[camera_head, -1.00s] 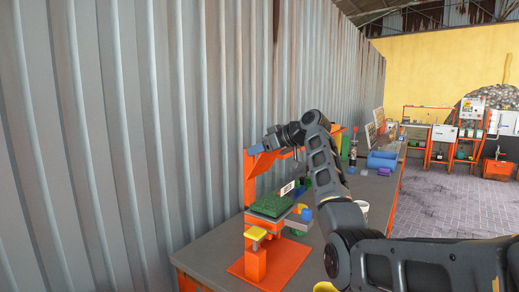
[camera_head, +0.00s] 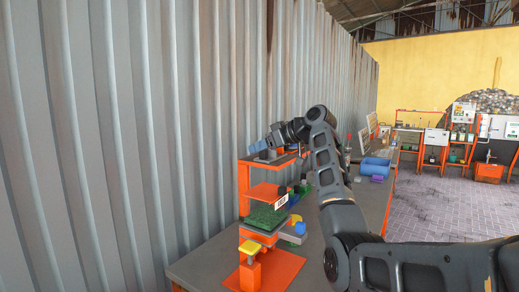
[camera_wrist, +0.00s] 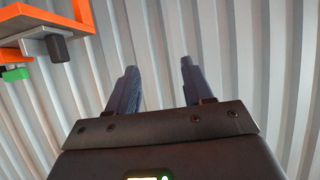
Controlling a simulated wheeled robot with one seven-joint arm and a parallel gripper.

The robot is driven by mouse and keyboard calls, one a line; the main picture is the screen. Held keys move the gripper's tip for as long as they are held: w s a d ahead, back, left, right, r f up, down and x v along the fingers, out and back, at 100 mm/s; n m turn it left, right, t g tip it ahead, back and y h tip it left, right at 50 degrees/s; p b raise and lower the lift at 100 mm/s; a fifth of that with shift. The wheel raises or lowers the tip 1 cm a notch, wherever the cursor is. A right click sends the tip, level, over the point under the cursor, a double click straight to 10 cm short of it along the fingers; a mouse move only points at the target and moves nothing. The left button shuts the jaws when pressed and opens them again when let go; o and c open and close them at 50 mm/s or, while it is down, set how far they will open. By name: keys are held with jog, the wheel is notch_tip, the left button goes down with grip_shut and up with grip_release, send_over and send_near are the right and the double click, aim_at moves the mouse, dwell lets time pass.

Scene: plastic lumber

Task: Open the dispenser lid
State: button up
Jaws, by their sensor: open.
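The orange stand (camera_head: 244,190) on the workbench appears to be the dispenser. It holds a dark green block (camera_head: 267,217) with a white label (camera_head: 281,201), and a yellow piece (camera_head: 251,247) sits at its front. I cannot make out which part is the lid. My gripper (camera_head: 257,149) is at the stand's top level, close to the corrugated wall. In the wrist view my gripper (camera_wrist: 158,78) is open and empty, its fingers pointing at the wall. An orange bracket (camera_wrist: 45,24) with a dark block (camera_wrist: 57,46) and a green piece (camera_wrist: 16,74) is at upper left.
The corrugated metal wall (camera_head: 140,140) runs along the left behind the workbench (camera_head: 205,263). A blue bin (camera_head: 375,167) and a purple item (camera_head: 377,178) lie farther along the bench. Orange racks (camera_head: 435,145) stand at the far yellow wall. Open paved floor (camera_head: 430,210) lies to the right.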

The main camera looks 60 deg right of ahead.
jog(key=shift+s+r, duration=0.65)
jog(key=shift+r, duration=0.35)
jog(key=b+v, duration=0.1)
jog(key=v, duration=0.6)
jog(key=shift+s+r+b, duration=0.15)
jog(key=shift+s+b, duration=0.15)
jog(key=shift+s, duration=0.05)
